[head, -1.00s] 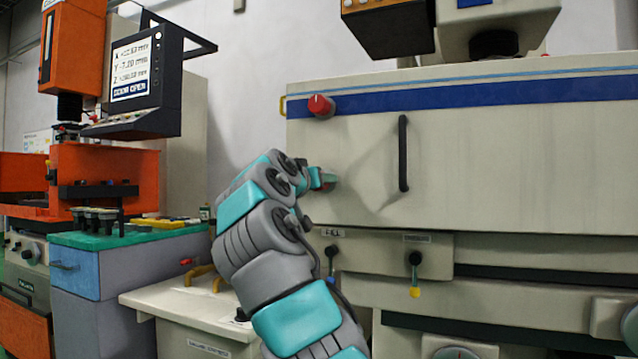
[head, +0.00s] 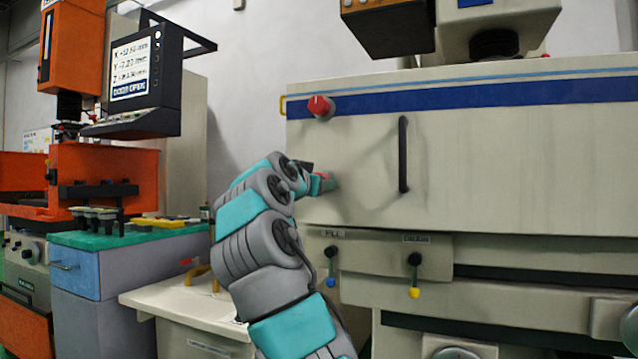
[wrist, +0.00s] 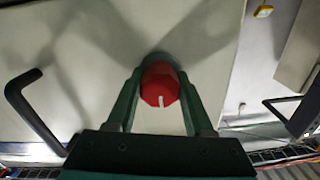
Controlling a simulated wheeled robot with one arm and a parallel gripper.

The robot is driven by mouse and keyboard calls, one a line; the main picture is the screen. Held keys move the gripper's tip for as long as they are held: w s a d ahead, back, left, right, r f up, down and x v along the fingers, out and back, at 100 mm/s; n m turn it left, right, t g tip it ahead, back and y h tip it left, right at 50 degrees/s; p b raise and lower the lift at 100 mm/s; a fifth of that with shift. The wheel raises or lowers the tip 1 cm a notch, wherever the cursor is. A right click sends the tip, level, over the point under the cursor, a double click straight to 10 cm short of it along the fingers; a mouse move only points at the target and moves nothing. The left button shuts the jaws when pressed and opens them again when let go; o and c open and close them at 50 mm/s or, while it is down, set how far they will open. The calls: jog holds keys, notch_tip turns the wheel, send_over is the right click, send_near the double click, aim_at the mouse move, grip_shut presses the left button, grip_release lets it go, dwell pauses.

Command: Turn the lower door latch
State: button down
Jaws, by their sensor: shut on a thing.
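The lower door latch is a red round knob (wrist: 160,88) with a white mark, in the middle of the wrist view. My gripper (wrist: 160,76) has one green finger on each side of it and is shut on it. The door's front lies flush with the machine.
A black vertical door handle (head: 403,154) stands right of my gripper. Below the door are a fill lever (head: 331,266) with a blue tip and a drain lever (head: 414,275) with a yellow tip. A pale cabinet (head: 190,305) stands at the lower left.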

jog(key=shift+c, duration=1.4)
grip_release()
jog(key=shift+s, duration=0.1)
jog(key=b+v, duration=0.2)
jog(key=v, duration=0.5)
jog(key=shift+s, duration=0.3)
jog(key=shift+a, duration=0.1)
